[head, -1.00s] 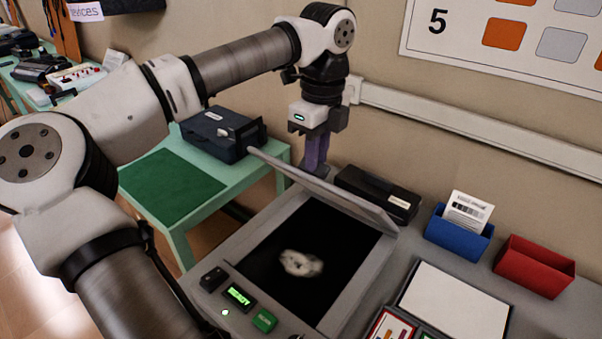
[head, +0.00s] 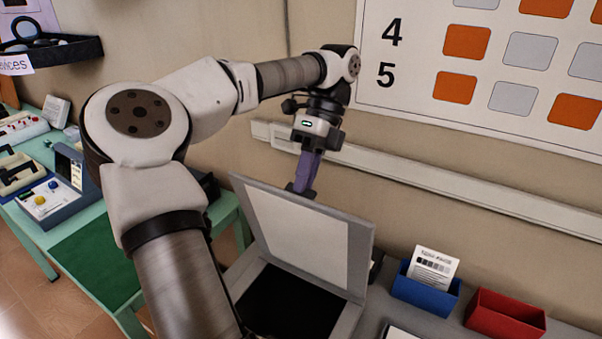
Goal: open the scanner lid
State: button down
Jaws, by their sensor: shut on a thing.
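The scanner lid (head: 312,240) is raised and tilted steeply, with its pale inner face toward me. The scanner's dark glass bed (head: 285,302) shows below it, cut off by the bottom of the picture. My gripper (head: 300,189) is at the lid's top edge, a little right of its left corner. Its purple fingers point down and are shut on the lid edge. The lid hides part of the fingertips. My arm covers the left part of the scanner.
A blue bin (head: 426,290) with a card (head: 433,268) and a red bin (head: 505,318) stand right of the lid. The wall with a pale rail (head: 440,175) is close behind my gripper. A green table (head: 95,262) with devices is at the left.

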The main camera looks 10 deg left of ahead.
jog(key=shift+w+d+f, duration=0.15)
jog(key=shift+d+f, duration=0.05)
jog(key=shift+f, duration=0.8)
jog(key=c, duration=1.7)
grip_release()
jog(key=shift+c, duration=0.2)
jog(key=o, duration=0.6)
jog(key=shift+w+f, duration=0.25)
jog(key=shift+w, duration=0.15)
jog(key=shift+c, duration=0.2)
jog(key=shift+s+r, duration=0.1)
jog(key=shift+r, duration=0.1)
jog(key=shift+c, duration=1)
